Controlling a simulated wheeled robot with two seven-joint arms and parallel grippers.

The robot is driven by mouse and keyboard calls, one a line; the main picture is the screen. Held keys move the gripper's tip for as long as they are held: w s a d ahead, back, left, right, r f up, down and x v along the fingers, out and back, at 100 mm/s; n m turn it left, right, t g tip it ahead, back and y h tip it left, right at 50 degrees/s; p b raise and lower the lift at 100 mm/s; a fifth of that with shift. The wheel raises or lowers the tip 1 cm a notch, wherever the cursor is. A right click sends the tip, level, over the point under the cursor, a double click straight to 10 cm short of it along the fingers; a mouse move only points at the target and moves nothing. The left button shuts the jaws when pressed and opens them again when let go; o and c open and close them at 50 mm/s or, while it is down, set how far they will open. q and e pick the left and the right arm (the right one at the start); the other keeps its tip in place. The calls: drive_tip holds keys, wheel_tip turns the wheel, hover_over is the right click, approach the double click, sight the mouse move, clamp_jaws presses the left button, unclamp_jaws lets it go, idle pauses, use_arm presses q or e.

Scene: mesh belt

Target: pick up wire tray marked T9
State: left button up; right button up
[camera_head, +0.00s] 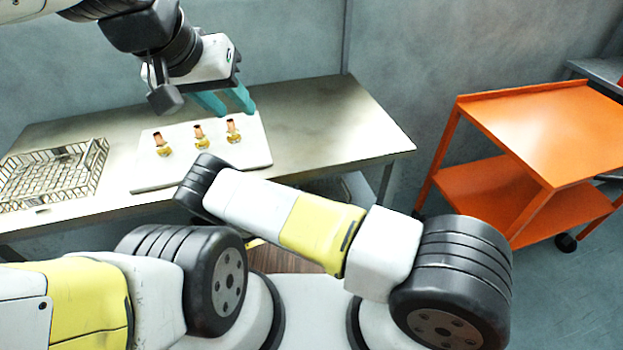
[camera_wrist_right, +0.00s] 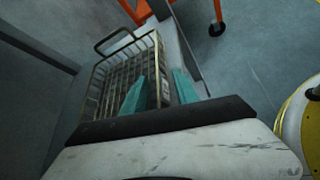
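A wire tray (camera_head: 52,177) of thin metal mesh lies at the left end of the steel table in the head view. A wire tray with a looped handle (camera_wrist_right: 120,70) shows close up in the right wrist view; I cannot tell if it is the same one. No T9 mark is readable. My left gripper (camera_head: 226,102) is open and empty above the back of the white board, right of the tray. My right gripper (camera_wrist_right: 166,76) has its teal fingers apart at the wire tray's side; whether they grip it is unclear. The head view hides my right gripper.
A white board (camera_head: 205,173) with several brass-and-copper fittings lies on the steel table (camera_head: 320,115). The table's right part is clear. An orange cart (camera_head: 545,125) stands to the right, and its visible top is empty. A grey wall stands behind the table.

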clamp_jaws()
idle(1.3)
